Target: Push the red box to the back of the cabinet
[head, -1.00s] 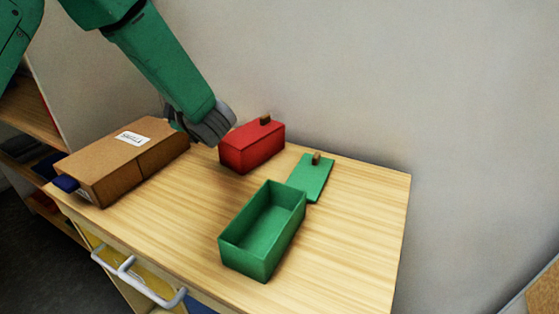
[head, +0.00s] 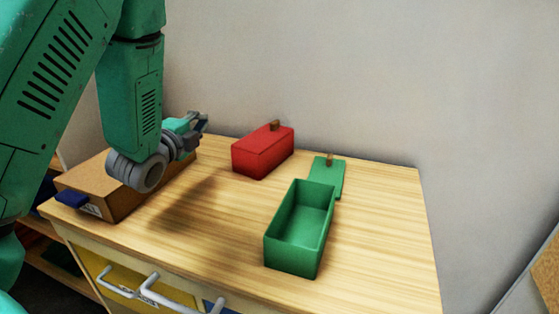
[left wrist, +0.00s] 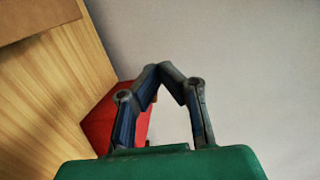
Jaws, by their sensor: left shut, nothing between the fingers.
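The red box (head: 262,152), with its lid on and a small brown knob on top, stands near the back edge of the cabinet top (head: 375,225), close to the wall. My left gripper (head: 203,119) is shut and empty, above and to the left of the red box and apart from it in the head view. In the left wrist view the closed fingers (left wrist: 164,76) show in front of the wall. The red box (left wrist: 98,123) is partly hidden behind one finger there. My right gripper is in neither view.
An open green box (head: 298,235) stands in front and to the right of the red box. A flat green lid (head: 328,175) lies behind it. A cardboard box (head: 80,183) sits at the left, partly hidden by my arm. The right of the top is clear.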

